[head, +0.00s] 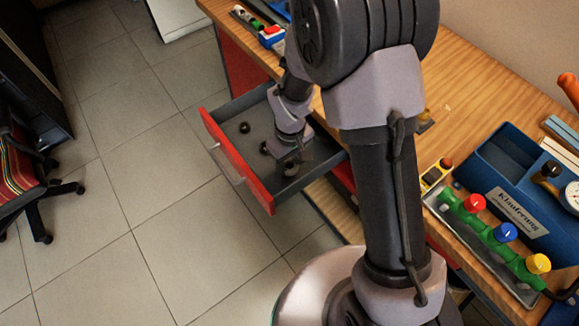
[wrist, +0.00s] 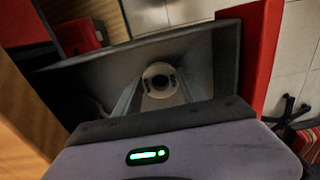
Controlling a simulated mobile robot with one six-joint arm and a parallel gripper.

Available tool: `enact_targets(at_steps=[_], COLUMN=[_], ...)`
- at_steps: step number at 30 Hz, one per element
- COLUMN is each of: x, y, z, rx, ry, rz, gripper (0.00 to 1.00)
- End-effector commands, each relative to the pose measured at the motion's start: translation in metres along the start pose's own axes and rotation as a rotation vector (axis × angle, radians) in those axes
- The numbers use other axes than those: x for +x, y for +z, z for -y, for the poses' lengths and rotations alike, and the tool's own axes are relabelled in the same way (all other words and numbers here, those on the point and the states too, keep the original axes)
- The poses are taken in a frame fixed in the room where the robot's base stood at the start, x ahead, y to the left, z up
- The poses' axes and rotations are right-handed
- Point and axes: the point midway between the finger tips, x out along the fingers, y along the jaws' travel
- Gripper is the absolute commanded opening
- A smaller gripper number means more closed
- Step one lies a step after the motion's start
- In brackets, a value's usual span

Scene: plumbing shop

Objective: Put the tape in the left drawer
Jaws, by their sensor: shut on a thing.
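The drawer (head: 238,168) with a red front and grey inside is pulled out from the wooden workbench. My gripper (head: 291,168) points down into it, near its right side. In the wrist view, my gripper (wrist: 158,88) is shut on the tape (wrist: 160,74), a pale roll with a dark centre, seen against the drawer's grey inside. The drawer's red front (wrist: 262,55) shows at the right there. In the head view the tape is hard to make out. Whether it touches the drawer floor I cannot tell.
Small dark round things (head: 244,127) lie in the drawer. The workbench (head: 470,60) carries a blue toolbox (head: 510,205) and a tray of valves with coloured knobs (head: 487,232). A chair (head: 25,180) stands at left; the tiled floor between is clear.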

Motion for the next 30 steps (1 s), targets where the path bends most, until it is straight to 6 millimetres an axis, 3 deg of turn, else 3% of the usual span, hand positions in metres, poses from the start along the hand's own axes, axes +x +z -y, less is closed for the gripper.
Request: enact_targets(at_steps=[1, 3, 13, 14, 17, 26, 30], x=[0.017, 0.028, 0.029, 0.029, 0.028, 0.027, 0.001], y=[0.001, 0.001, 0.0, 0.0, 0.0, 0.0, -0.001], z=[0.0, 0.0, 0.0, 0.0, 0.0, 0.0, 0.0], rx=[0.0, 0.0, 0.0, 0.0, 0.0, 0.0, 0.0], ry=[-0.001, -0.001, 0.0, 0.0, 0.0, 0.0, 0.001], rz=[0.003, 0.002, 0.001, 0.0, 0.0, 0.0, -0.003], gripper=[0.1, 0.1, 0.1, 0.5, 0.7, 0.7, 0.7])
